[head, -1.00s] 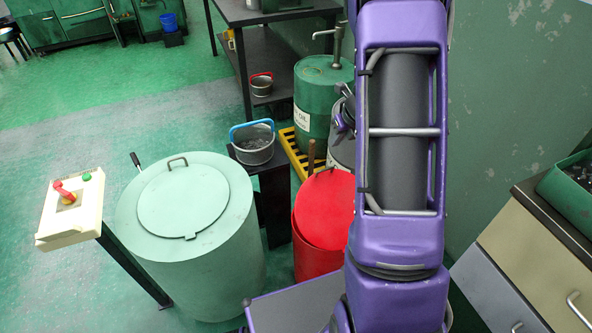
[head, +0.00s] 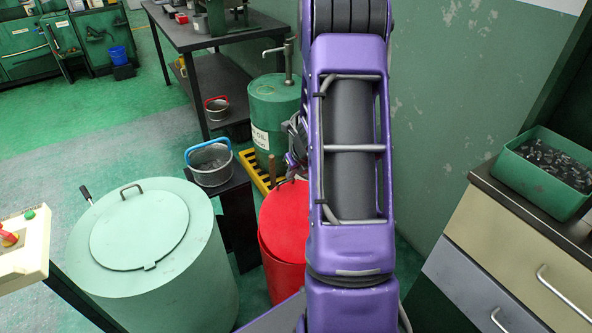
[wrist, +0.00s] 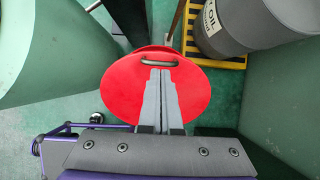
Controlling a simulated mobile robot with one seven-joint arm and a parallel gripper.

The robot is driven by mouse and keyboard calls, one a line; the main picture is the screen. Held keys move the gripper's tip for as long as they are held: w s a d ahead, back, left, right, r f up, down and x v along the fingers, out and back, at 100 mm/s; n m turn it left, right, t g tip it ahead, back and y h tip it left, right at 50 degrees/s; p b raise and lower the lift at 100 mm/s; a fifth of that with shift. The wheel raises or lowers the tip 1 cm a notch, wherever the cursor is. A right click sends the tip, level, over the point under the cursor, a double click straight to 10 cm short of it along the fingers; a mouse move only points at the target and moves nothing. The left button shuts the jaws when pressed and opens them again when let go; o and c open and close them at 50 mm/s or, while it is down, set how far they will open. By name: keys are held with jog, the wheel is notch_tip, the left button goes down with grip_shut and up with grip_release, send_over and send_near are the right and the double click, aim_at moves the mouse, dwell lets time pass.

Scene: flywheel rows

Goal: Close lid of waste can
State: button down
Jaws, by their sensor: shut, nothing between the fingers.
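The red waste can (head: 284,275) stands on the floor in the head view, left of my arm, which covers its right side. Its round red lid (head: 285,222) lies over the top. In the wrist view the red lid (wrist: 125,85) fills the middle, with a grey bar handle on its far part. A second red edge shows just beyond the lid, so I cannot tell if it sits fully flush. My gripper (wrist: 160,72) is shut and empty, its fingertips over the lid near the handle. I cannot tell if they touch it.
A large pale green drum (head: 150,270) stands left of the red can. A green oil drum (head: 275,105) on a yellow pallet and a bucket (head: 211,165) on a black stand are behind. Drawers (head: 505,250) and a green wall are at right.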

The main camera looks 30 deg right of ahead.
aim_at(285, 186)
jog(key=shift+b+x, duration=0.3)
jog(key=shift+x, duration=1.3)
jog(key=shift+w+p, duration=0.1)
jog(key=shift+p, duration=0.3)
jog(key=shift+w+g+p, duration=0.3)
jog(key=shift+g+p, duration=0.1)
jog(key=shift+p, duration=0.3)
jog(key=shift+w+f+g+p, duration=0.55)
jog(key=shift+g+p, duration=0.05)
jog(key=shift+p, duration=0.65)
jog(key=shift+w+f+g+p, duration=0.4)
jog(key=shift+f+p, duration=0.05)
jog(key=shift+p, duration=0.2)
jog(key=shift+w+d+f, duration=0.1)
jog(key=shift+w+f, duration=0.3)
jog(key=shift+f, duration=0.2)
jog(key=shift+r, duration=0.1)
jog(key=p+v, duration=0.3)
jog(key=v, duration=1.4)
jog(key=shift+r, duration=0.15)
